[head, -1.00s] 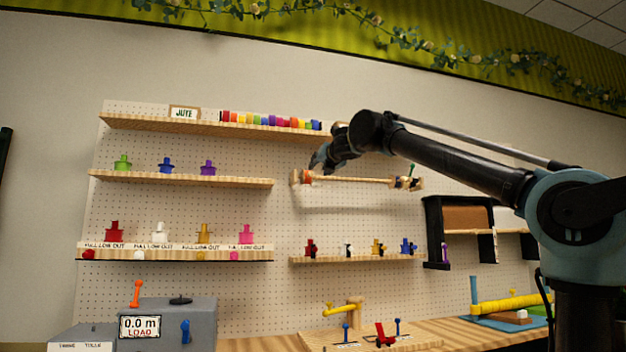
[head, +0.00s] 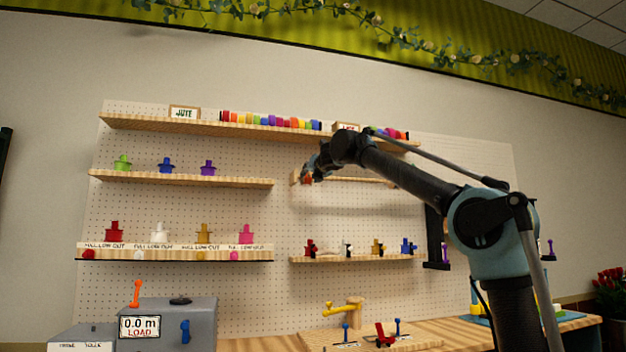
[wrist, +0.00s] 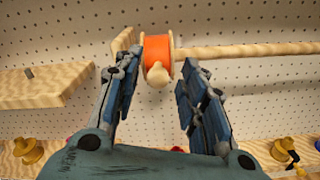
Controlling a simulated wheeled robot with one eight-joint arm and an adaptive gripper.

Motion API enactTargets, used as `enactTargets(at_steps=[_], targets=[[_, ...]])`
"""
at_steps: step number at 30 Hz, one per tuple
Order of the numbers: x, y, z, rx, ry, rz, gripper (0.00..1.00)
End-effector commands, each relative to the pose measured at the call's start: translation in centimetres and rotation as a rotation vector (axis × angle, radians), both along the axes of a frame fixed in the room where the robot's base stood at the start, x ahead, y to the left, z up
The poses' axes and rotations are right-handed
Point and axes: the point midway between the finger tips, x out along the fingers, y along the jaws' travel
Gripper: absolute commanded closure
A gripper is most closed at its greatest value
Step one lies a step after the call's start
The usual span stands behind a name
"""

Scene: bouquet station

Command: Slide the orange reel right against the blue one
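The orange reel (wrist: 157,50) sits on a pale wooden rod (wrist: 245,50), near its left end with a rounded knob in front. In the head view the orange reel (head: 307,179) is a small patch at the rod's left end. My gripper (wrist: 161,62) is open, with one finger on each side of the reel. The left finger is very close to the reel; I cannot tell if it touches. The right finger stands a little apart from it. No blue reel shows on the visible part of the rod; my arm hides the rod's right end in the head view.
A shelf above holds a row of coloured spools (head: 270,121). A blue spool (head: 166,166) stands on the left shelf, and a blue piece (head: 408,246) on the lower right shelf. A wooden shelf end (wrist: 45,85) lies left of my gripper. Pegboard is close behind the rod.

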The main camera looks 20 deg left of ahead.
Motion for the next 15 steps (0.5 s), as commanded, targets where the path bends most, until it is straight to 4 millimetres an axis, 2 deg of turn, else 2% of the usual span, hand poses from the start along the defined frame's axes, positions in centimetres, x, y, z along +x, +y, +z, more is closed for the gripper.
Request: enactTargets(at_steps=[4, 14, 15], targets=[[0.62, 0.40, -0.01, 0.000, 0.000, 0.000, 0.62], [0.76, 0.49, 0.00, 0.000, 0.000, 0.001, 0.62], [0.76, 0.50, -0.01, 0.000, 0.000, 0.001, 0.69]])
